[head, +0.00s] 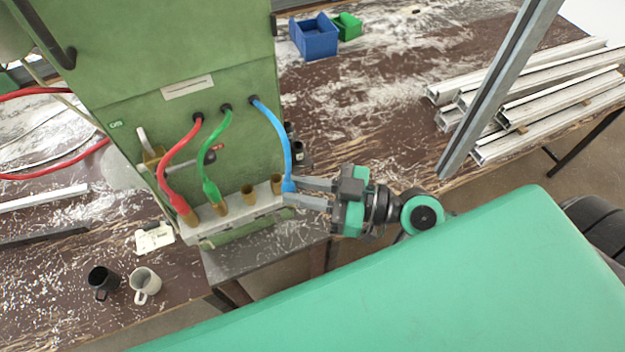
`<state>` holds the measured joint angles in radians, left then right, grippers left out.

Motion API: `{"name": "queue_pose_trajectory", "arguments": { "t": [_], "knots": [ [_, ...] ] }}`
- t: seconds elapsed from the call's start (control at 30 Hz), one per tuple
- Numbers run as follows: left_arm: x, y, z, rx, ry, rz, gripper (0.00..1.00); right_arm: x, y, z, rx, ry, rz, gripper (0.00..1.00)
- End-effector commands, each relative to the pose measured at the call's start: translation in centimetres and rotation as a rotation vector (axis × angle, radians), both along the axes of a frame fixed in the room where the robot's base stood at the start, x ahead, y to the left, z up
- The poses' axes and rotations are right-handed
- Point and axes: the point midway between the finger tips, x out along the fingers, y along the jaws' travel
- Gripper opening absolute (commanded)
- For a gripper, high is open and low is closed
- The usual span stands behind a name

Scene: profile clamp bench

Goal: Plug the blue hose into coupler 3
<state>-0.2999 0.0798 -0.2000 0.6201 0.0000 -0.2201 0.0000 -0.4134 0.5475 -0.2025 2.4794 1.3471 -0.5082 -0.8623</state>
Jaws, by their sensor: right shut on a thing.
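The blue hose (275,125) hangs from a port on the front of the green machine and curves down to its blue plug end (289,186). My right gripper (292,191) comes in from the right and is shut on this end. The end is just right of the rightmost brass coupler (277,184); I cannot tell whether they touch. The third coupler from the left (248,191) is empty. The red hose (172,160) and the green hose (212,155) end in the first and second couplers from the left. My left gripper is not in view.
The couplers stand on a pale ledge (235,220) of the green machine (190,50). A black mug (102,281) and a white mug (144,284) stand at lower left. Blue (314,38) and green (347,26) bins are behind. A metal post (500,90) and aluminium profiles (540,90) are at right.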

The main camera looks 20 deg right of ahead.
Motion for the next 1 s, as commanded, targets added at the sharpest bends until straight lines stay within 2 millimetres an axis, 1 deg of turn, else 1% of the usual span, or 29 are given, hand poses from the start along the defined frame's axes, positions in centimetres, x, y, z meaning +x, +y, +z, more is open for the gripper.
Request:
{"name": "queue_pose_trajectory", "arguments": {
  "t": [0.1,1.0],
  "knots": [
    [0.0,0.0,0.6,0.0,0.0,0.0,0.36,0.0,0.8,0.3,0.001,-0.002,0.001,0.0],
    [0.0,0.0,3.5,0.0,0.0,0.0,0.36,-0.2,6.0,0.4,0.002,0.0,0.0,0.0]
  ]
}}
